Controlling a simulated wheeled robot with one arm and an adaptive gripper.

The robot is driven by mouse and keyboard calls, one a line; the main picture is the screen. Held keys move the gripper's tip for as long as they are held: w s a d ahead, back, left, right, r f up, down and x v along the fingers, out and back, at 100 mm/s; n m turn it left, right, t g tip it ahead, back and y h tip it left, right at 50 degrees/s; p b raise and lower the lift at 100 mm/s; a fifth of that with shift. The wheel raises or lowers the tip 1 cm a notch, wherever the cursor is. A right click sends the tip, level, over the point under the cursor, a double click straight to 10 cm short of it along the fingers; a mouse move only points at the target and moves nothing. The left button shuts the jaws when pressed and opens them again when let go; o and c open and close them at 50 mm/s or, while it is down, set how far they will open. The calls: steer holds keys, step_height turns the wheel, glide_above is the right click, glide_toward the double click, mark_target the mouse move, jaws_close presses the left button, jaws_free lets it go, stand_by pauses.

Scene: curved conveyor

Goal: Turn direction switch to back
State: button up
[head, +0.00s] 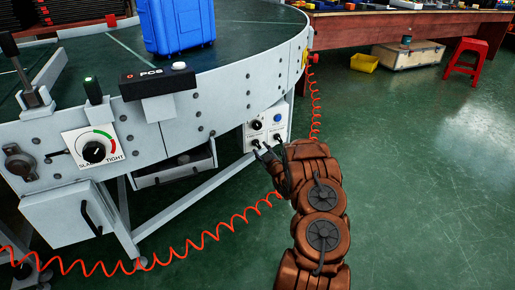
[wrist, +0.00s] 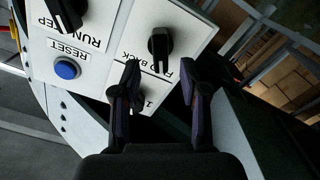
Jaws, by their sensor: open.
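The direction switch (wrist: 160,44) is a black knob on a white panel, marked FWD and BACK. In the wrist view its lettering is upside down, and the knob's bar runs nearly vertical in the picture; I cannot tell which side it is set to. In the head view the switch (head: 256,144) is small, at the panel's lower left. My gripper (wrist: 160,72) is open and empty. Its fingertips are at the panel's front, spread to the left and right just below the knob, apart from it. In the head view my gripper (head: 266,153) is in front of the panel's lower edge.
A blue reset button (wrist: 67,68) and a run/step knob (wrist: 66,12) share the panel; another knob (wrist: 140,100) is partly behind the left finger. The conveyor (head: 240,75) rises above. A red coiled cable (head: 232,222) hangs near.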

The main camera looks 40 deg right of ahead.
mark_target(258, 145)
steer(key=shift+b+x, duration=0.45)
steer(key=shift+x, duration=1.45)
steer(key=shift+r, duration=0.1)
jaws_close()
